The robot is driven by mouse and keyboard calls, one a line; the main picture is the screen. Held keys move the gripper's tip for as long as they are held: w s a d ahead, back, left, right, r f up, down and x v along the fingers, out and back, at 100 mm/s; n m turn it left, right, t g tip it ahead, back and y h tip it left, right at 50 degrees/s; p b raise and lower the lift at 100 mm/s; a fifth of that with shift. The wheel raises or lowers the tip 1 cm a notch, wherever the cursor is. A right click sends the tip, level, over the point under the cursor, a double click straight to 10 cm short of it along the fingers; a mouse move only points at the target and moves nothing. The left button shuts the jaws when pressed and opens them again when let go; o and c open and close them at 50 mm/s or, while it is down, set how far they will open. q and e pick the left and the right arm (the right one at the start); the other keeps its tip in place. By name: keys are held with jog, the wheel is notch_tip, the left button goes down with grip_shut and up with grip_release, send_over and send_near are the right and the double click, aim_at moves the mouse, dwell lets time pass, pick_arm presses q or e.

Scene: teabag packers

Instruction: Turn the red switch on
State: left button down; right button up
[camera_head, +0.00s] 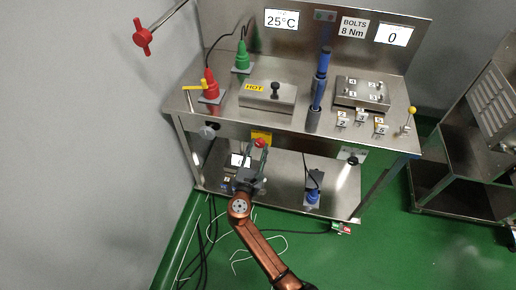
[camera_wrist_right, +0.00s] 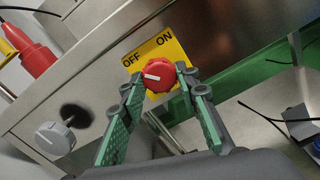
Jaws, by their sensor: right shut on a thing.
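The red switch (camera_wrist_right: 160,75) is a round knob with a white pointer mark, on a yellow plate (camera_wrist_right: 181,50) marked OFF and ON. The mark lies on the knob's left side, toward OFF in the right wrist view. My right gripper (camera_wrist_right: 163,82) has its green-padded fingers on either side of the knob, shut on it. In the head view the red switch (camera_head: 260,143) sits on the front of the steel bench, with my right gripper (camera_head: 255,158) reaching it from below. My left gripper is not in view.
A grey knob (camera_wrist_right: 55,137) is left of the switch on the same panel. The steel bench (camera_head: 215,118) carries red and green plugs, a HOT box (camera_head: 266,98) and blue tools. A lower shelf (camera_head: 288,190) is below. Cables lie on the green floor.

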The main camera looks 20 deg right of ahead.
jog(key=m, duration=0.2)
jog(key=shift+m, duration=0.4)
jog(key=shift+f+m, duration=0.1)
jog(key=shift+m, duration=0.8)
jog(key=shift+m+b, duration=0.35)
jog(key=shift+m, duration=0.15)
pick_arm(q)
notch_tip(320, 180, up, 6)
jog(key=b, duration=0.1)
pick_arm(e)
jog(key=m, duration=0.4)
jog(key=shift+f+m, duration=0.1)
jog(key=shift+m, duration=0.2)
jog(key=m+b, duration=0.2)
jog(key=m, duration=0.3)
jog(key=shift+m+b, duration=0.3)
jog(key=shift+b, duration=0.1)
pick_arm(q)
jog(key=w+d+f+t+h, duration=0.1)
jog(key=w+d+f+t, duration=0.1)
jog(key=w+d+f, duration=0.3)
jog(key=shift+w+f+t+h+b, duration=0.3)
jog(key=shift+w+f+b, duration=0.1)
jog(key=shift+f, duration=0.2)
pick_arm(e)
jog(key=shift+m, duration=0.9)
jog(key=o, duration=1.2)
jog(key=shift+r, duration=0.2)
jog(key=shift+c, duration=0.2)
